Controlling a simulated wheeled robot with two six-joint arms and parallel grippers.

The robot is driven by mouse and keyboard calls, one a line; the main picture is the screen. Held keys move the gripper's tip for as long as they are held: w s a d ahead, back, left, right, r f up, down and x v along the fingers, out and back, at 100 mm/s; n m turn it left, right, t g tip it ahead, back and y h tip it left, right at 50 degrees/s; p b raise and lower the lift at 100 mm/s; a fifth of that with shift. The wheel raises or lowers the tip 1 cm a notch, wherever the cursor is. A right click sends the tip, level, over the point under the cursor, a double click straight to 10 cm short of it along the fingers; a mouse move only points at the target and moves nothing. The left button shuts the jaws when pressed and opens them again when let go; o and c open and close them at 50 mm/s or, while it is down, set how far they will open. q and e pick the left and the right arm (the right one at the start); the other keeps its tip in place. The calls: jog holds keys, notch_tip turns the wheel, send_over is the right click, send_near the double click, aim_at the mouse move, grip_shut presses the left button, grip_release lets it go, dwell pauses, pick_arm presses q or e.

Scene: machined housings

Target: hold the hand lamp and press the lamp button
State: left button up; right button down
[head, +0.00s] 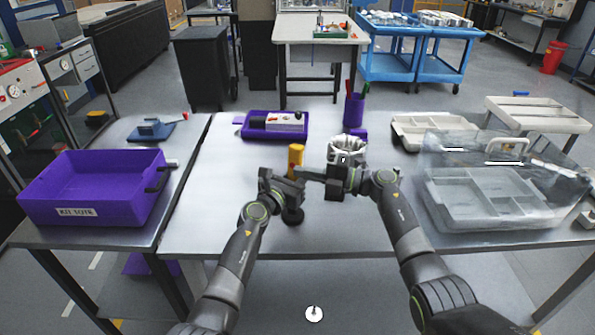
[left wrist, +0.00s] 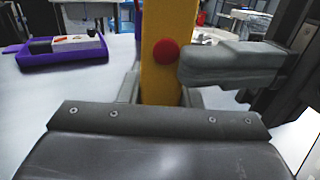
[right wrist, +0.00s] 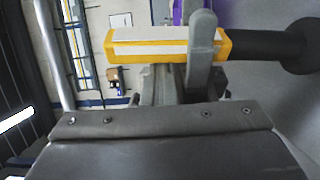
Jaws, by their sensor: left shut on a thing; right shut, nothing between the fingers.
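The hand lamp (head: 296,157) has a yellow body and a dark lower end, and stands upright above the table. My left gripper (head: 288,182) is shut around its body; one of its fingers crosses the lamp in the right wrist view (right wrist: 203,50). The red lamp button (left wrist: 166,52) faces the left wrist camera. My right gripper (head: 302,173) is shut and empty. In the left wrist view its fingers (left wrist: 225,62) come from the right, with their tip beside the button. I cannot tell whether they touch. The button is not visible in the right wrist view.
A purple tote (head: 90,205) stands at left. A purple tray (head: 245,130) with a light-coloured device lies at the back, near a purple cup (head: 354,110). A clear-lidded grey case (head: 440,205) is at right.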

pick_arm(q)
jog(key=shift+a+f, duration=0.15)
jog(key=shift+f, duration=0.15)
pick_arm(e)
jog(key=v, duration=0.6)
jog(key=shift+s+d, duration=0.1)
jog(key=shift+s, duration=0.05)
pick_arm(q)
jog(key=o, duration=1.2)
jog(key=shift+r, duration=0.1)
